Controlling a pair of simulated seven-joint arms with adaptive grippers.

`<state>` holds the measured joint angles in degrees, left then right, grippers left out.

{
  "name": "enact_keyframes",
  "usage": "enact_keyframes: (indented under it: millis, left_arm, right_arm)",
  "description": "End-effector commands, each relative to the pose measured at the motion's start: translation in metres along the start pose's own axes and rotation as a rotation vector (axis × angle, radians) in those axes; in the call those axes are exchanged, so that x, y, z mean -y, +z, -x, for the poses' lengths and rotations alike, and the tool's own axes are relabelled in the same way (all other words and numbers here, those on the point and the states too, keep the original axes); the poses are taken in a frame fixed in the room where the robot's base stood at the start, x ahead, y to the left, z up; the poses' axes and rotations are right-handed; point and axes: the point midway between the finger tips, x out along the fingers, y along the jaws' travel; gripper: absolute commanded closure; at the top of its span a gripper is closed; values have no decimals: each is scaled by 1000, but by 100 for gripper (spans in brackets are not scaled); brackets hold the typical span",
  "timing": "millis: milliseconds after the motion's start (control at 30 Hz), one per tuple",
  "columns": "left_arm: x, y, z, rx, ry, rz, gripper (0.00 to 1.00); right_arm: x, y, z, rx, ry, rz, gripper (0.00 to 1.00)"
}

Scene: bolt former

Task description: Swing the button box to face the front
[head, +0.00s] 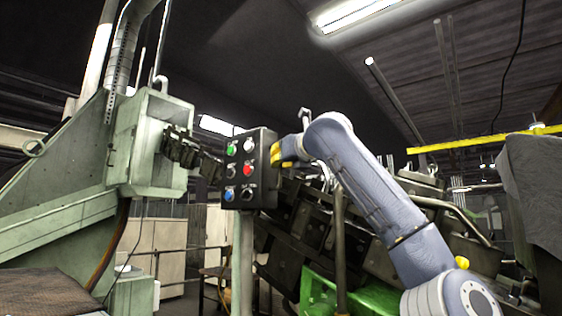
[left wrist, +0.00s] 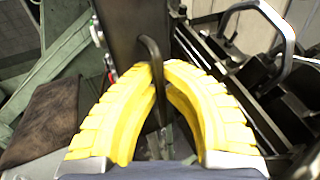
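The dark button box (head: 242,182) hangs at the end of a dark jointed arm (head: 190,153) from the green machine. Its face, with green, white, red, blue and dark controls, shows to the head view at a slight angle, with part of its right side. My left gripper (head: 277,152) is at that right side, its arm rising from the lower right. In the left wrist view, the yellow fingers (left wrist: 163,75) close around a dark bar handle (left wrist: 152,50) on the box side (left wrist: 128,30). The fingertips nearly meet there. My right gripper is out of view.
The green machine housing (head: 150,140) stands left of the box. A pale post (head: 242,265) stands below it. Dark machinery (head: 300,225) and a bright green bin (head: 375,298) lie behind and below my arm. A brown mat (head: 45,290) is at the lower left.

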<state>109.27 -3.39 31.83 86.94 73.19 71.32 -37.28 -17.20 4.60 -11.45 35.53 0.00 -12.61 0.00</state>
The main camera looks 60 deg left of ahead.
Motion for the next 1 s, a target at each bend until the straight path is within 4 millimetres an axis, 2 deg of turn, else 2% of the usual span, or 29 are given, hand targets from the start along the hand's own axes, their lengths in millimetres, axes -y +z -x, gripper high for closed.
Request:
enact_keyframes:
  millis: [300,333,433,700,867,1000]
  left_arm:
    - [-2,-1,0,-2,3,2,100]
    - [-2,-1,0,-2,3,2,90]
    - [-1,0,0,-2,3,2,80]
    - [-1,0,2,0,1,1,80]
    - [0,0,15,1,1,0,80]
    - [0,0,38,0,-1,1,80]
  right_arm:
    - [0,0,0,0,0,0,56]
    - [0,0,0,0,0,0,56]
    - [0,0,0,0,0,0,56]
    - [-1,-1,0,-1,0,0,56]
    - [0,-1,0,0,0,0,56]
    - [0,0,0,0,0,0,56]
